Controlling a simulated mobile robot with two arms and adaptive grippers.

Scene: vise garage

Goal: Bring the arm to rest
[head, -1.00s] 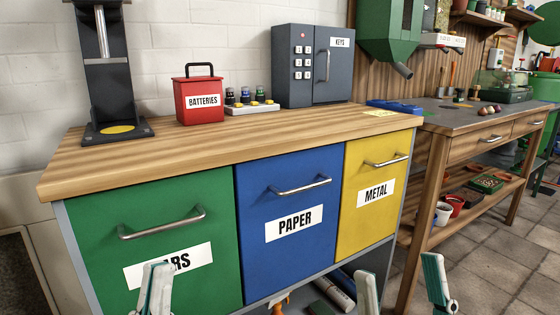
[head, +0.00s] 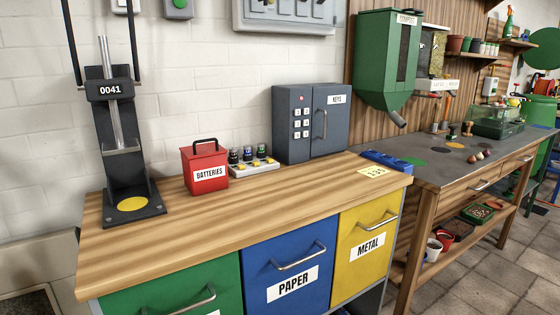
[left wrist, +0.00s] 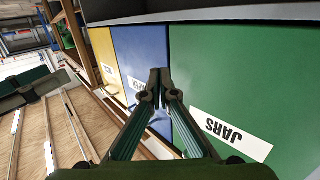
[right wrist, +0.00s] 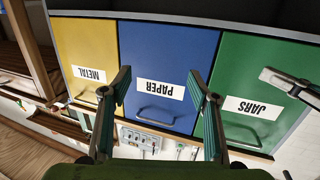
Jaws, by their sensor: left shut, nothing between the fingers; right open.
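In the left wrist view my left gripper (left wrist: 160,85) is shut and empty, in front of the blue and green bin fronts. In the right wrist view my right gripper (right wrist: 163,85) is open and empty, its fingers spread before the blue PAPER bin (right wrist: 155,80). A fingertip of my other gripper also shows at that view's right edge, by the green JARS bin (right wrist: 250,95). Neither gripper shows in the head view now.
The wooden bench (head: 230,210) carries a crusher (head: 122,150), a red batteries box (head: 205,168), a small rack (head: 254,165) and a grey key safe (head: 308,122). A yellow note (head: 373,172) lies at its right end. A second workbench (head: 450,165) stands to the right.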

